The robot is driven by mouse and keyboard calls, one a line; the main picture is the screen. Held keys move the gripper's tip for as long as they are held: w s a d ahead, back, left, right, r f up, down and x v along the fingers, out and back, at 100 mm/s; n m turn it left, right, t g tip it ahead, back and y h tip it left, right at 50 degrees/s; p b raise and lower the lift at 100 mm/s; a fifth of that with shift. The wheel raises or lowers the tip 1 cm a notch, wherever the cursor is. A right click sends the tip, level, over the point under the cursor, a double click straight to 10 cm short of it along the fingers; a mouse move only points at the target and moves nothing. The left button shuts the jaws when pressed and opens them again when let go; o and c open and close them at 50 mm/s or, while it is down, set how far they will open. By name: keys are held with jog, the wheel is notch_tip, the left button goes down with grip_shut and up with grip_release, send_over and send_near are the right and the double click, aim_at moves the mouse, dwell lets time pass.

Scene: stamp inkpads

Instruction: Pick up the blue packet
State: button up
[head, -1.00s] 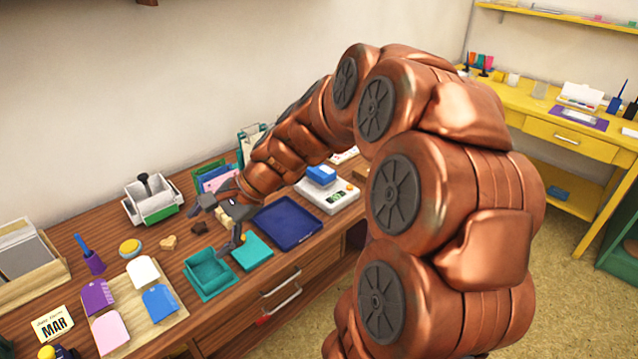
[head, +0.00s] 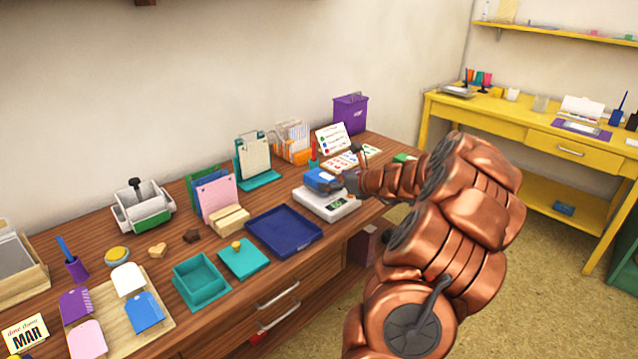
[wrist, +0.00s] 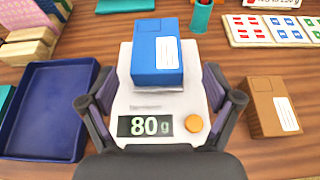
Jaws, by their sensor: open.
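The blue packet (wrist: 157,50) with a white label sits on the pan of a white scale (wrist: 163,103), whose display reads 80 g. In the head view the blue packet (head: 320,180) is on the scale (head: 326,203) toward the right part of the wooden desk. My gripper (wrist: 161,100) is open and empty, its fingers on either side of the scale's front part, short of the packet in the wrist view. In the head view my gripper (head: 349,182) is just right of the packet, partly hidden by my arm.
A brown packet (wrist: 271,108) stands right of the scale. A navy tray (wrist: 45,112) lies to its left. A teal cup (wrist: 201,16) and a card with coloured pictures (wrist: 270,30) are behind. A teal box (head: 201,280) and lid (head: 244,259) are farther left.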

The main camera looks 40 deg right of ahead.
aim_at(324, 178)
jog(key=shift+r+x, duration=0.2)
jog(key=shift+x, duration=1.35)
jog(key=shift+r+x, duration=0.15)
jog(key=shift+x, duration=1.4)
jog(key=shift+w+a, duration=0.15)
